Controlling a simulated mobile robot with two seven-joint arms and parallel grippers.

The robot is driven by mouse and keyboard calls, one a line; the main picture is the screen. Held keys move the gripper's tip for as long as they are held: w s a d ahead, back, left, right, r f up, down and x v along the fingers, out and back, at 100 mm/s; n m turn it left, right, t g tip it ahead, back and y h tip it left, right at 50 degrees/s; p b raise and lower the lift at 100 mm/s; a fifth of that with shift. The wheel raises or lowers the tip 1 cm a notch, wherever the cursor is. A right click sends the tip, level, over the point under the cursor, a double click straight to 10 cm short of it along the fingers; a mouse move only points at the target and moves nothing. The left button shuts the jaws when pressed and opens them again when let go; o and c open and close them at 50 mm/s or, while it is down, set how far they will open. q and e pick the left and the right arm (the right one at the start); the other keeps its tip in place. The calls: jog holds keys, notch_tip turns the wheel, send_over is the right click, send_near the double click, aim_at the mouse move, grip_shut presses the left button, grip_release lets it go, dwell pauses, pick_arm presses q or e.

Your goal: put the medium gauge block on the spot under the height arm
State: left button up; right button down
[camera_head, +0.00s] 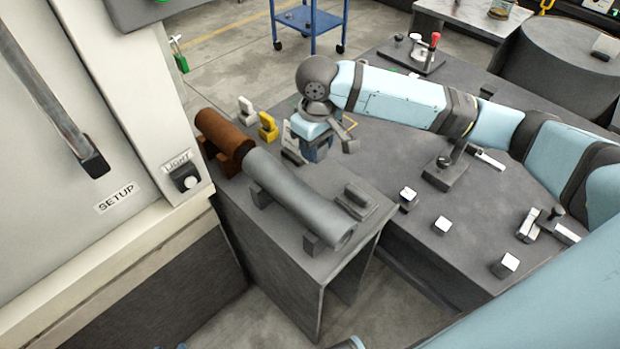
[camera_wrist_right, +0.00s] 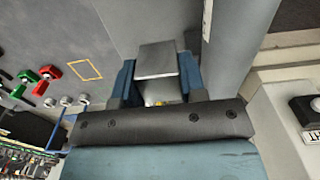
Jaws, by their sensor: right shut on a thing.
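My right gripper (camera_head: 318,154) is over the dark bench beside the grey cylinder, pointing down. In the right wrist view its blue fingers (camera_wrist_right: 156,80) are shut on a flat-faced grey metal block (camera_wrist_right: 156,60); its size class cannot be told. In the head view the block is mostly hidden by the gripper. A dark stand with a post and a pale arm (camera_head: 488,157), perhaps the height arm, stands right of the gripper. The spot beneath it cannot be made out. My left gripper is not in view.
A grey cylinder (camera_head: 295,195) and a brown one (camera_head: 224,134) lie in supports at the left. A yellow outline (camera_wrist_right: 85,69) marks the surface. Clear bench lies between.

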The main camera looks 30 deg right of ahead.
aim_at(315, 188)
notch_tip(315, 188, down, 12)
jog(key=shift+w+r+b, duration=0.1)
jog(key=shift+r+b, duration=0.15)
jog(key=shift+b, duration=0.05)
jog(key=shift+f, duration=0.1)
jog(key=c, duration=0.7)
grip_release()
